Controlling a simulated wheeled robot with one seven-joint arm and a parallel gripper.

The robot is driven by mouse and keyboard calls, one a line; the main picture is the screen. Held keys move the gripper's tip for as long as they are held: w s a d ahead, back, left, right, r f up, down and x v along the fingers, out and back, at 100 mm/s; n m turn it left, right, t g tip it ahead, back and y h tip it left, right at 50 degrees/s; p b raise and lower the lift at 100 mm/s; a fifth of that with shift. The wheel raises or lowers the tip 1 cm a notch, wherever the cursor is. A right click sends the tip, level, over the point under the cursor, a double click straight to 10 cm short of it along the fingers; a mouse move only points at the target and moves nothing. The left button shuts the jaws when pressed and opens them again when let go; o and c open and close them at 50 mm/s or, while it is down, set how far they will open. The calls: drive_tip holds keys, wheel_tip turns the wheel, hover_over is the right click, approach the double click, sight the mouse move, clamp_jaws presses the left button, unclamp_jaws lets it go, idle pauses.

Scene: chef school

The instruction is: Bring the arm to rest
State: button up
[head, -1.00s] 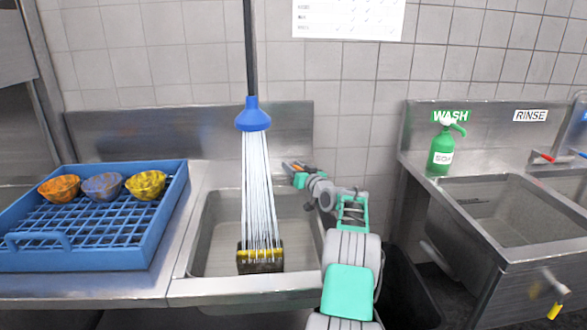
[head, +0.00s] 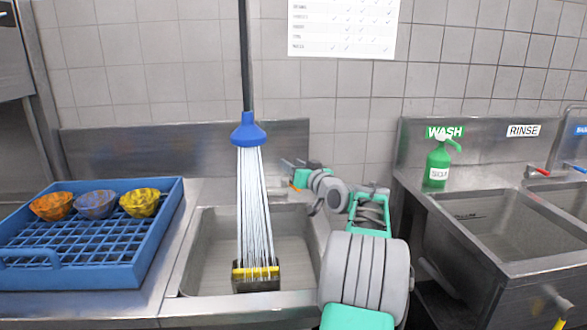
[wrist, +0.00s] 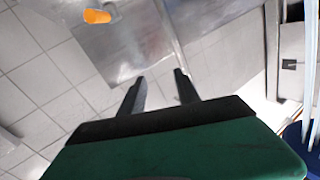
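My gripper (wrist: 158,90) shows in the wrist view with its two dark fingers apart and nothing between them. In the head view my gripper (head: 288,174) is small, at the end of my grey and green arm. It is over the back of the steel sink (head: 310,262), to the right of a mop. My arm is bent and reaches up from the lower right of the picture.
A mop (head: 249,134) with a blue head stands in the sink, close left of my gripper. A blue rack (head: 140,268) with three bowls is at left. A green soap bottle (head: 437,165) stands by the wash basin at right. A tiled wall is behind.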

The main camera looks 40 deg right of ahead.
drive_tip(key=shift+s+a+r, duration=0.45)
drive_tip(key=shift+s+a, duration=0.2)
drive_tip(key=shift+s, duration=0.2)
drive_tip(key=a+f+n+g+y+p, duration=0.1)
drive_tip(key=a+f+g+y+p, duration=0.15)
drive_tip(key=a, duration=1.05)
drive_tip(key=a+f+n+g+y+p, duration=0.15)
drive_tip(key=a+g+p, duration=0.25)
drive_tip(key=a, duration=1)
drive_tip(key=s+a+f+g+p, duration=0.1)
drive_tip(key=s+a+f+g, duration=0.1)
drive_tip(key=s+a, duration=0.3)
drive_tip(key=s+a+f+n+g+p, duration=0.1)
drive_tip(key=s+a, duration=0.4)
drive_tip(key=s, duration=0.6)
drive_tip(key=s+a+f+n+g+p, duration=0.1)
drive_tip(key=s+a+f+g+p, duration=0.1)
drive_tip(key=s+a+f+g, duration=0.3)
drive_tip(key=s+a, duration=0.1)
drive_tip(key=s, duration=0.3)
drive_tip(key=shift+f+h+p, duration=0.3)
drive_tip(key=shift+f+p, duration=0.05)
drive_tip(key=shift+p, duration=0.05)
drive_tip(key=shift+a, duration=0.1)
